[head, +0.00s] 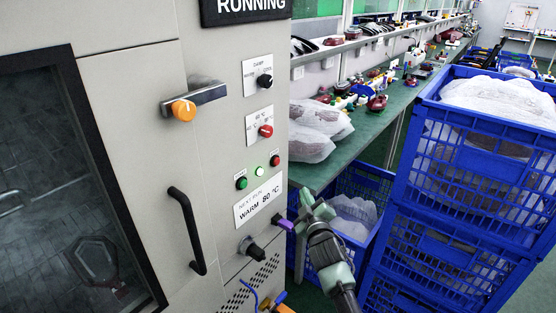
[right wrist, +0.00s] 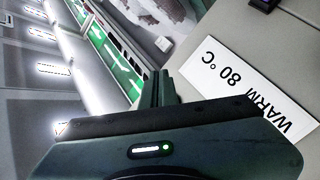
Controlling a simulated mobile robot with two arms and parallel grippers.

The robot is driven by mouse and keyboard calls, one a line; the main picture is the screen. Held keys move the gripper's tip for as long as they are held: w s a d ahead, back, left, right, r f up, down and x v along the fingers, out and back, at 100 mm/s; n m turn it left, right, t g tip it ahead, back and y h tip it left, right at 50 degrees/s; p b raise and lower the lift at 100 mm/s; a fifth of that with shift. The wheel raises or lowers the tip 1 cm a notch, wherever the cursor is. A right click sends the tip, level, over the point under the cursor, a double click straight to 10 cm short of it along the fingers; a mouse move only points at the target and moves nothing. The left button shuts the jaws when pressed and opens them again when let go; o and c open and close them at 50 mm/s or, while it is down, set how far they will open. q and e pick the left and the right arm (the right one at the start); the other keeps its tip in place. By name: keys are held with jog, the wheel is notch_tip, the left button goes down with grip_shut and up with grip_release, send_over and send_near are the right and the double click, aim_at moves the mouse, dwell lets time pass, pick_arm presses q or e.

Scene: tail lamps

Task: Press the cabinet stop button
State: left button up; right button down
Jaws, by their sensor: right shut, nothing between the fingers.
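The grey cabinet (head: 215,120) stands at the left in the head view. On its panel, a small red button (head: 275,160) sits right of a lit white lamp (head: 260,171) and a green button (head: 241,183). I cannot read a label on the red button. My right gripper (head: 288,224) is shut and empty, below and slightly right of these buttons, by the lower right of the "WARM 80 °C" label (head: 258,200). In the right wrist view, its closed fingers (right wrist: 160,88) point beside the same label (right wrist: 245,85). My left gripper is not in view.
A red knob (head: 265,131), a black knob (head: 265,81), an orange knob (head: 183,110) and a black door handle (head: 188,230) project from the cabinet. Blue crates (head: 480,120) stack at right. A green bench (head: 350,150) holds lamps and bagged parts.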

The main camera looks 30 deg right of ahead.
aim_at(276, 161)
jog(key=shift+t+h, duration=0.4)
jog(key=shift+h, duration=0.1)
jog(key=r, duration=0.2)
jog(key=d+r, duration=0.1)
jog(key=r, duration=0.2)
jog(key=shift+s+d+r, duration=0.1)
jog(key=shift+d+r, duration=0.2)
jog(key=shift+r, duration=0.05)
jog(key=w+a+b, duration=0.3)
jog(key=w+b, duration=0.2)
jog(key=w, duration=0.3)
jog(key=shift+a, duration=0.2)
jog(key=shift+w, duration=0.1)
jog(key=shift+w, duration=0.1)
dwell(1.0)
jog(key=shift+w+a+b, duration=0.2)
jog(key=shift+w+b, duration=0.1)
